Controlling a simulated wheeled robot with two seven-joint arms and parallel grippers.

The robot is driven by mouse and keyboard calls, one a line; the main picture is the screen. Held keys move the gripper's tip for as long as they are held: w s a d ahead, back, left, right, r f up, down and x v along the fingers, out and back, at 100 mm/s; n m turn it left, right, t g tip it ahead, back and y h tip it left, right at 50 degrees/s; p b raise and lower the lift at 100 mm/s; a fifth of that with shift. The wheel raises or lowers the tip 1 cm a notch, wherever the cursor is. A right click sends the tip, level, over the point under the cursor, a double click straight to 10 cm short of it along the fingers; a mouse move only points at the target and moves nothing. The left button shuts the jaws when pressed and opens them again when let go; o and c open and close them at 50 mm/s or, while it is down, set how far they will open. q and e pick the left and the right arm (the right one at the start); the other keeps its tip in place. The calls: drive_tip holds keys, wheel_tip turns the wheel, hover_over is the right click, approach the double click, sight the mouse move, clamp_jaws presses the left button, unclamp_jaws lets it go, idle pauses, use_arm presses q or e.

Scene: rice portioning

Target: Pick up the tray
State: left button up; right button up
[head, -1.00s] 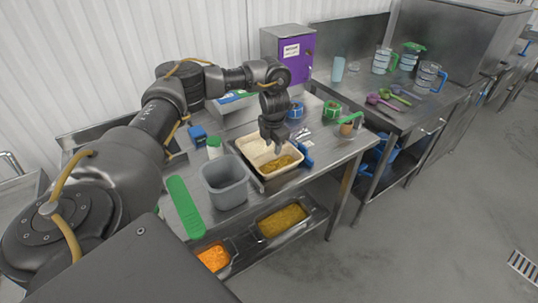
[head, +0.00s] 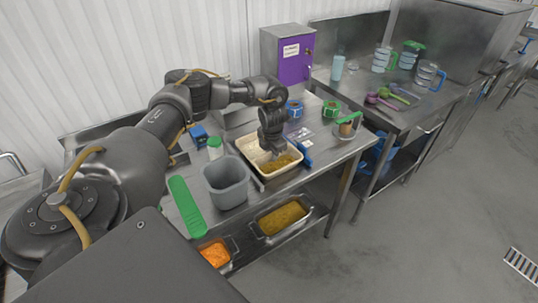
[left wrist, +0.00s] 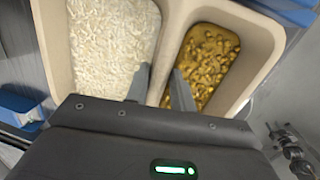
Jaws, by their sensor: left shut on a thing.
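The tray (head: 265,178) is cream coloured with two compartments and sits at the front of the steel table. One compartment holds white rice (left wrist: 112,45) and the other a yellow-brown chunky food (left wrist: 208,62), as the left wrist view shows. My left gripper (head: 271,150) points down over the middle of the tray. In the left wrist view its fingers (left wrist: 160,90) lie on either side of the divider (left wrist: 174,38) between the compartments, shut on it. The fingertips are partly hidden in the head view. I cannot tell whether the tray is lifted. My right gripper is not in view.
A grey bin (head: 226,188) and a green board (head: 186,205) are left of the tray. A white bottle with a green cap (head: 215,147) stands behind the bin. Food pans (head: 283,218) sit on the lower shelf.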

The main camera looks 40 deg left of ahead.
use_arm(q)
drive_tip(key=shift+r+b, duration=0.7)
drive_tip(key=shift+b, duration=0.05)
drive_tip(key=shift+w+r+b, duration=0.1)
drive_tip(key=shift+r+b, duration=0.4)
drive_tip(key=shift+r, duration=0.2)
drive_tip(key=s+d+r, duration=0.6)
drive_tip(key=s+r, duration=0.4)
drive_tip(key=s, duration=0.2)
drive_tip(key=shift+s+d, duration=0.25)
drive_tip(key=shift+d, duration=0.15)
drive_tip(key=shift+r, duration=0.1)
